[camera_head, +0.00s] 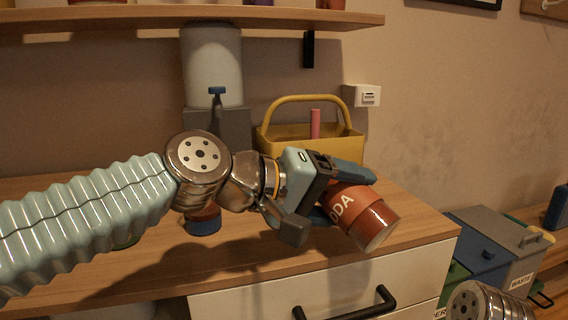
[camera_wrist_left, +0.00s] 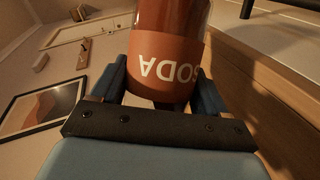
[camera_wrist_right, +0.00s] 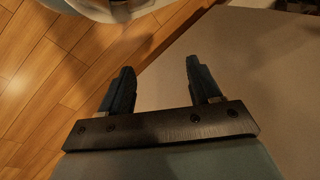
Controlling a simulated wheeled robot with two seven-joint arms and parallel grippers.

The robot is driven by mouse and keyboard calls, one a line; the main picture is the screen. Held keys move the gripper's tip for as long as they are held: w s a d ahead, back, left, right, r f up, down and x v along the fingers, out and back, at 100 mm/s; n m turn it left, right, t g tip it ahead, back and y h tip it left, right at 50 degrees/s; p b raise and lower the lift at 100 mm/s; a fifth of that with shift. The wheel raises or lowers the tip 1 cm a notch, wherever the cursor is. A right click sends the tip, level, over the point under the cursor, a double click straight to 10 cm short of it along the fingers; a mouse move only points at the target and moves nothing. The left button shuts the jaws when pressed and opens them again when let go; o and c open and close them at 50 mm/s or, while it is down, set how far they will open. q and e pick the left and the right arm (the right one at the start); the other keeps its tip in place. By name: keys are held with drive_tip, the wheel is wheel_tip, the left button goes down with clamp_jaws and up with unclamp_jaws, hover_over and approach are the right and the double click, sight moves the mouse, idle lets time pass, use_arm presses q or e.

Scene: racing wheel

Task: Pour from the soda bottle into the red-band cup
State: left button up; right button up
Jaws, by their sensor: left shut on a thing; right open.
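The brown soda bottle (camera_head: 362,217), with a white-lettered SODA label, is held tilted above the counter's front right part. One broad round end points down and right in the head view. My left gripper (camera_head: 346,188) is shut around it. The bottle also shows between the left fingers in the left wrist view (camera_wrist_left: 172,55), its label upside down. My right gripper (camera_wrist_right: 157,75) is open and empty. I cannot make out the red-band cup; my left arm covers much of the counter. A blue and reddish-brown item (camera_head: 203,224) shows partly below that arm.
A yellow caddy (camera_head: 310,141) stands at the back of the wooden counter (camera_head: 260,272), beside a grey dispenser (camera_head: 212,65). A shelf (camera_head: 190,18) hangs above. Drawers with black handles (camera_head: 345,308) are below. Waste bins (camera_head: 490,245) stand at right.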

use_arm(q)
drive_tip(key=shift+s+r+n+p, duration=0.1)
drive_tip(key=shift+r+n+p, duration=0.3)
drive_tip(key=shift+r, duration=0.35)
idle(0.4)
drive_tip(key=shift+w+a+r+n+h, duration=0.15)
drive_tip(key=shift+w+r+n+h, duration=0.1)
drive_tip(key=shift+r+n+h, duration=0.45)
idle(2.3)
drive_tip(key=shift+r, duration=0.2)
idle(0.7)
